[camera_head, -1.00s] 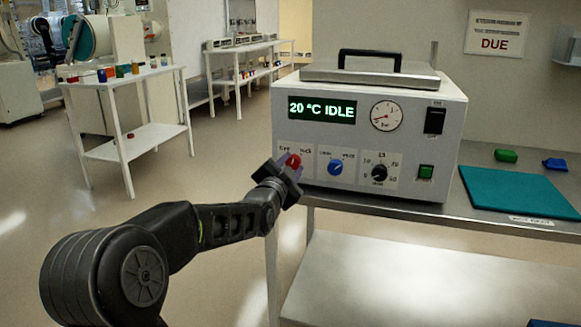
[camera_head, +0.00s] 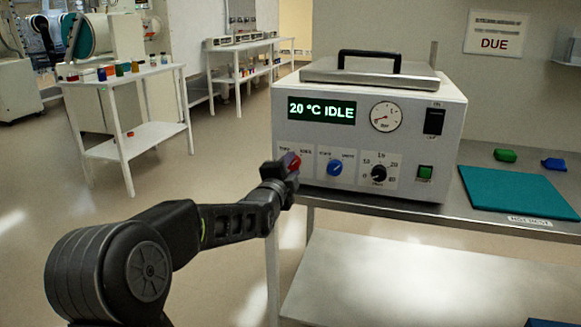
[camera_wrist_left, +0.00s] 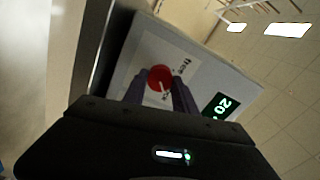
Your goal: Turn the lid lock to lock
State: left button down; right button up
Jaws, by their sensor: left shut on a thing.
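The lid lock is a red round knob (camera_head: 294,163) on a white label at the lower left of the machine's front panel. The machine (camera_head: 400,150) is a light grey box with a metal lid (camera_head: 370,76) lying flat on top. My left gripper (camera_head: 288,166) is at the red knob, its fingers shut on it. In the left wrist view the red knob (camera_wrist_left: 160,78) sits between the two finger tips (camera_wrist_left: 158,92). The gripper covers part of the knob in the head view, and the pointer's direction is hard to tell. My right gripper does not show.
A blue knob (camera_head: 334,167), a black knob (camera_head: 379,174), a green button (camera_head: 425,173) and a black switch (camera_head: 434,121) sit on the same panel. The display (camera_head: 321,110) reads 20 °C IDLE. A teal mat (camera_head: 518,191) lies on the bench to the right.

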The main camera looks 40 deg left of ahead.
pick_arm(q)
jog(key=c, duration=1)
grip_release()
jog(key=p+v, duration=0.1)
jog(key=v, duration=0.6)
jog(key=shift+s+d, duration=0.15)
jog(key=shift+s, duration=0.25)
